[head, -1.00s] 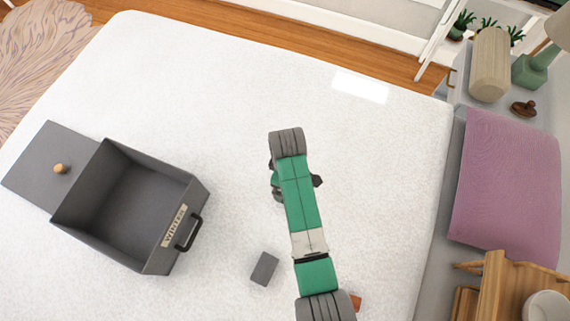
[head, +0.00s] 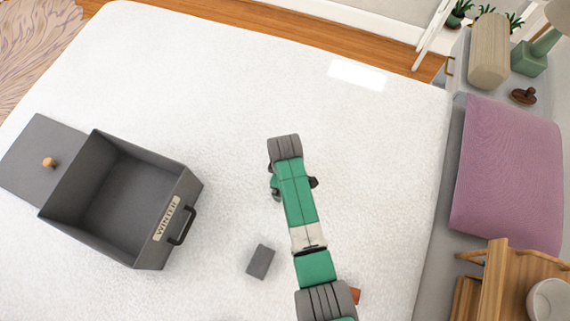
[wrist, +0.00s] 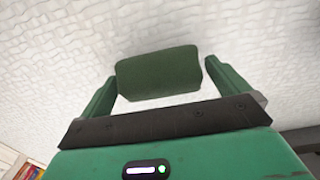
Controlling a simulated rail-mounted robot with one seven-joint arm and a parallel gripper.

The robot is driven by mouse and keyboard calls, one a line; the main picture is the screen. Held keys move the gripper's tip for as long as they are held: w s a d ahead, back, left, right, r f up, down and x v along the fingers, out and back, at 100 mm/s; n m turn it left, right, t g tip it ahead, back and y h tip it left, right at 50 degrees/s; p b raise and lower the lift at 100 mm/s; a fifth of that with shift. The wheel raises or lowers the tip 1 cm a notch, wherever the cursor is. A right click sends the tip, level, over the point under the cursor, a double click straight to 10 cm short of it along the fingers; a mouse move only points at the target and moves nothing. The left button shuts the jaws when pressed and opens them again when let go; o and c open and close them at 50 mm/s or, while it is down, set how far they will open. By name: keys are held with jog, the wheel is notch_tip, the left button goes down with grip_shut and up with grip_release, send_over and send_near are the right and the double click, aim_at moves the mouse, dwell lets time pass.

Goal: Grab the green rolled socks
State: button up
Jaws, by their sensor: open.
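The green rolled socks (wrist: 160,72) lie on the white bedspread in the wrist view, as a dark green roll. My gripper (wrist: 161,79) is open, with one green finger near each end of the roll. The fingertips reach beside the roll, with the socks between them. I cannot tell whether either finger touches it. In the head view my arm covers the place under the gripper, and the socks cannot be made out there.
An open grey box (head: 60,224) labelled WINTER stands at the left, with its lid (head: 36,150) beside it. A dark grey block-like item (head: 260,262) lies left of my arm. An orange item (head: 355,296) is partly hidden by my arm. The upper bed is clear.

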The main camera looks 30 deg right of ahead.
jog(key=c, duration=1)
jog(key=shift+r, duration=0.1)
jog(key=shift+r+p, duration=0.3)
jog(key=shift+r, duration=0.2)
jog(key=r, duration=0.1)
jog(key=s+r+p, duration=0.1)
jog(key=r, duration=0.1)
jog(key=shift+d, duration=0.15)
jog(key=s+d+p, duration=0.1)
jog(key=s, duration=0.3)
jog(key=s+d+p, duration=0.1)
jog(key=s+d, duration=0.1)
jog(key=s, duration=0.3)
jog(key=s+d+r+p, duration=0.1)
jog(key=s+d, duration=0.1)
jog(key=s, duration=0.3)
jog(key=shift+p, duration=0.4)
